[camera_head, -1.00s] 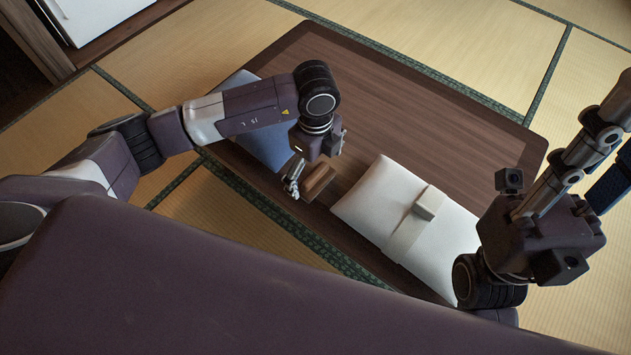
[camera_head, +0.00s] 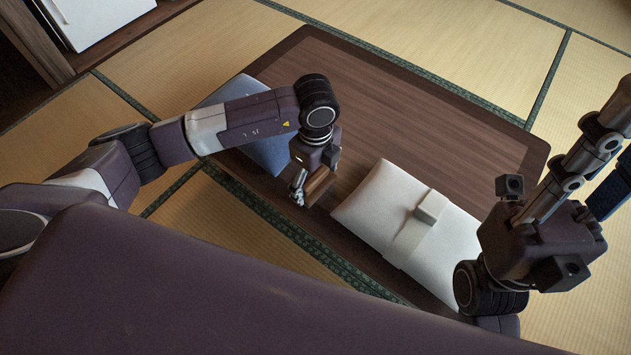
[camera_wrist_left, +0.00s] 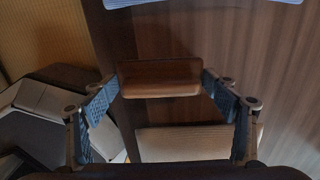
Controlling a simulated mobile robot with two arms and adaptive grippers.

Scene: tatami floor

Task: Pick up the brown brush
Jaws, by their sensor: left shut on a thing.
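The brown brush (camera_head: 318,186) shows as a small brown wooden block in the head view, at the near edge of the dark wooden table. In the left wrist view the brush (camera_wrist_left: 160,78) lies crosswise between both finger pads. My left gripper (camera_head: 307,190) is shut on it, with the pads touching its two ends. The gripper hides part of the brush in the head view. I cannot tell whether the brush is clear of the tabletop. My right arm is at the right of the head view; its fingertips are not visible.
The low wooden table (camera_head: 400,110) has a wide clear top behind my left gripper. A white cushion with a strap (camera_head: 375,205) lies just right of the gripper. A blue cushion (camera_head: 268,153) lies to its left, partly behind my arm. Tatami surrounds the table.

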